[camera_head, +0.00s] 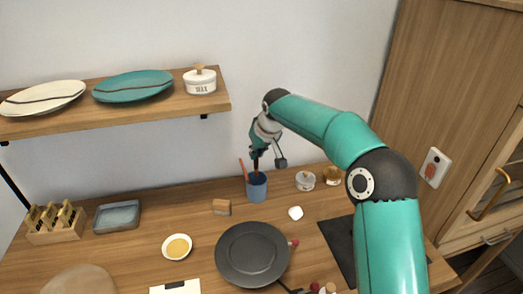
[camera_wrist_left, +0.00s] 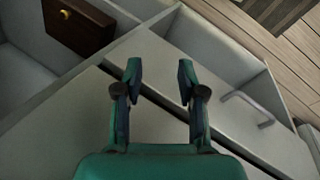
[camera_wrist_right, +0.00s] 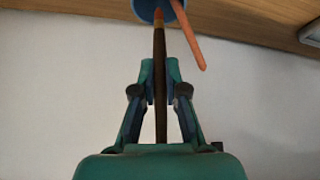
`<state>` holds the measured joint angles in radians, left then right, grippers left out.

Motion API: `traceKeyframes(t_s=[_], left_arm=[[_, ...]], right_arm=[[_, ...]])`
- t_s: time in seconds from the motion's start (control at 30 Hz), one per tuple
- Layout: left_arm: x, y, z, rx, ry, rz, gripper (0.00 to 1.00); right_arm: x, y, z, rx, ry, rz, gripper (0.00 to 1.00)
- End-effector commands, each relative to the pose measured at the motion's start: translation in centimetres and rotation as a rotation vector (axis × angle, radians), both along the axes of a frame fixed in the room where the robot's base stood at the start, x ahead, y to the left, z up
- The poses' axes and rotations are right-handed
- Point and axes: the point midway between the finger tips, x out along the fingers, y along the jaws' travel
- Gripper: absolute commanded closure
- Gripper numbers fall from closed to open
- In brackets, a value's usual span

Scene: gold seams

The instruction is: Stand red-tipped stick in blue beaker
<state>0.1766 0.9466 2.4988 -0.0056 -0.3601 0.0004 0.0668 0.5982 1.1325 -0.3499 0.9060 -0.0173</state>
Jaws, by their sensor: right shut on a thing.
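The blue beaker (camera_head: 256,189) stands upright at the back of the counter, and its rim shows in the right wrist view (camera_wrist_right: 145,10). My right gripper (camera_head: 257,153) is above the beaker, shut on a dark stick (camera_wrist_right: 160,75). The stick points down to the beaker, and its red-orange tip (camera_wrist_right: 158,17) overlaps the beaker's mouth. I cannot tell how deep the tip sits. A plain orange-red stick (camera_head: 243,168) leans in the beaker. My left gripper (camera_wrist_left: 160,80) is open and empty, seen only in the left wrist view over a pale cabinet with drawers.
A dark pan (camera_head: 252,255) lies in front of the beaker. A shelf (camera_head: 130,115) with plates and a jar (camera_head: 199,81) hangs at the upper left.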

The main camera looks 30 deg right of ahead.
Motion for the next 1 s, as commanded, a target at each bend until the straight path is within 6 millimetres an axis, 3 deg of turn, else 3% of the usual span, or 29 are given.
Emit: traceKeyframes(t_s=[0.6, 1.0], left_arm=[[0.0, 0.0, -3.7, 0.000, 0.000, 0.000, 0.60], [0.0, 0.0, -4.1, 0.000, 0.000, 0.000, 0.60]], right_arm=[[0.0, 0.0, -5.0, 0.000, 0.001, 0.000, 1.00], [0.0, 0.0, -5.6, 0.000, 0.001, -0.001, 1.00]])
